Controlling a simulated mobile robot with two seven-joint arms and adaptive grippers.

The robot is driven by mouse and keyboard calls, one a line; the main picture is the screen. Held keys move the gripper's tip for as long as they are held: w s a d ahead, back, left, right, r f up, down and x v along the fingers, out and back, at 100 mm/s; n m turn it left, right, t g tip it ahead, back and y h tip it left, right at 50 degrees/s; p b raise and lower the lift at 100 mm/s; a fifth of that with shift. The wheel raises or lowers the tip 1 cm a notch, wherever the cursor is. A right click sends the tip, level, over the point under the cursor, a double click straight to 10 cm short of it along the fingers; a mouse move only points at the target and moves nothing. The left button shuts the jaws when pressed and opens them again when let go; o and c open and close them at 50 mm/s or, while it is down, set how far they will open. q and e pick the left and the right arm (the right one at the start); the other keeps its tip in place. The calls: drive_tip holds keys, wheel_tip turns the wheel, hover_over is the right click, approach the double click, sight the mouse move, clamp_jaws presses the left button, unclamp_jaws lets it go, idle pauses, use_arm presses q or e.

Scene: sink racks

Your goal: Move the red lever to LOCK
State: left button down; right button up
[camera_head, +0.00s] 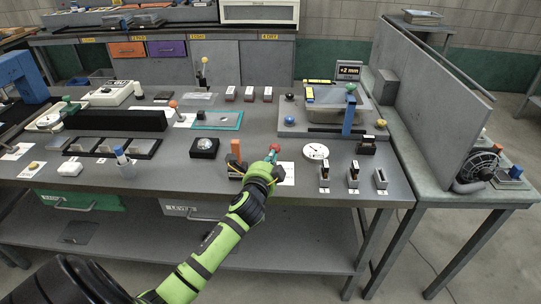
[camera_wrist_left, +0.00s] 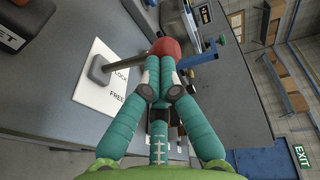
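The red lever has a round red knob (camera_wrist_left: 166,46) on a grey shaft. Its base stands on a white plate (camera_wrist_left: 104,88) printed LOCK and FREE. In the left wrist view the shaft leans out from the base, passing on the LOCK side, with FREE farther off. In the head view the knob (camera_head: 275,148) shows just beyond my left gripper (camera_head: 268,166). The fingers of my left gripper (camera_wrist_left: 166,68) are closed in on the knob, their tips covering its near edge. My right gripper is not in view.
An orange upright block (camera_head: 236,151) stands just left of the gripper. A white dial (camera_head: 316,151) and several slotted holders (camera_head: 353,174) are to the right. A black box with a silver dome (camera_head: 204,146) is to the left. The sink unit (camera_head: 330,114) lies behind.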

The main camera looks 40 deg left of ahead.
use_arm(q)
drive_tip(key=shift+w+a+r+p, duration=0.25)
drive_tip(key=shift+w+a, duration=0.25)
drive_tip(key=shift+w, duration=0.35)
drive_tip(key=shift+w+a+r+p, duration=0.25)
drive_tip(key=shift+w+a, duration=0.25)
drive_tip(key=shift+w, duration=0.3)
drive_tip(key=shift+w+a+r+p, duration=0.15)
drive_tip(key=shift+w+a+p, duration=0.3)
drive_tip(key=shift+w, duration=0.4)
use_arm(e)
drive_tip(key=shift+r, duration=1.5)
use_arm(q)
drive_tip(key=shift+a, duration=0.1)
